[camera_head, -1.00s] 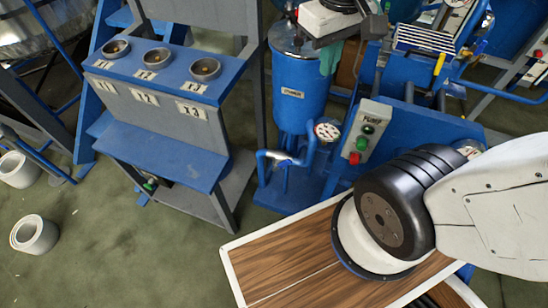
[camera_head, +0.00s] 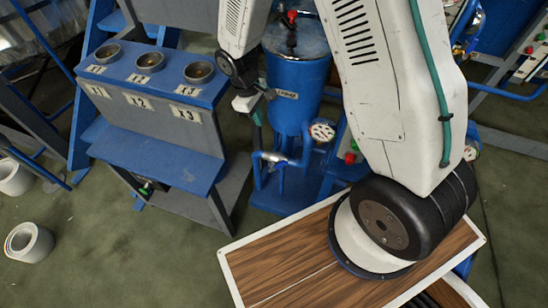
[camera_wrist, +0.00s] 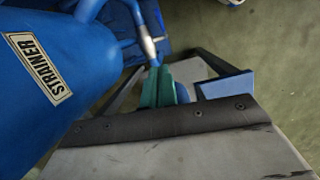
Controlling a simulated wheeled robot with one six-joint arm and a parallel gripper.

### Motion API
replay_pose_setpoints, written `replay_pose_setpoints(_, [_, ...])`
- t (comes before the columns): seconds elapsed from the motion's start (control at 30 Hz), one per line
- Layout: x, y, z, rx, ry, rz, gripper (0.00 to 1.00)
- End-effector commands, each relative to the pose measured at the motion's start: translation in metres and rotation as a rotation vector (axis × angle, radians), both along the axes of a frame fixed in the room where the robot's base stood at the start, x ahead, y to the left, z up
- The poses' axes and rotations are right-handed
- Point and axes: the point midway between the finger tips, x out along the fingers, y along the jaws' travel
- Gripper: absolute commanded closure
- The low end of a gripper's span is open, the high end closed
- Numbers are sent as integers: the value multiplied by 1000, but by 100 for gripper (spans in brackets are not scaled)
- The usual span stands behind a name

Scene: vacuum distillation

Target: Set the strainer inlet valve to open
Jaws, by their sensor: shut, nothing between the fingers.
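The strainer is a blue upright tank (camera_head: 293,108). In the wrist view its label reads STRAINER (camera_wrist: 38,68). A blue pipe with a silver valve handle (camera_head: 279,163) runs low at the tank's front, left of a round gauge. In the wrist view the silver handle (camera_wrist: 148,44) is just beyond my fingertips; I cannot tell whether they touch. My gripper (camera_head: 258,120) is at the tank's left front, above the handle in the head view. Its green fingers (camera_wrist: 160,70) are shut and empty. The far ends of the fingers are small and partly unclear.
A pressure gauge (camera_head: 321,131) stands right of the pipe. A blue and grey stand (camera_head: 155,125) with several cups is close on the left. My arm crosses in front of the tank's right side and hides part of the panel with the red button (camera_head: 350,157).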

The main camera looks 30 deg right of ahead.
Motion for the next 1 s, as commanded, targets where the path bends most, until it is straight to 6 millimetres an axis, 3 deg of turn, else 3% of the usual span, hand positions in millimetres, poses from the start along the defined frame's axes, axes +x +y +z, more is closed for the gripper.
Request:
replay_pose_setpoints(0.1, [-1,6,-37,1,29,49,100])
replay_pose_setpoints(0.2, [-1,9,-55,4,40,75,100])
replay_pose_setpoints(0.47, [-5,8,-81,6,49,93,100])
replay_pose_setpoints(0.9, [-21,-7,-167,6,50,91,100])
replay_pose_setpoints(1.0, [-30,-18,-173,6,48,91,100])
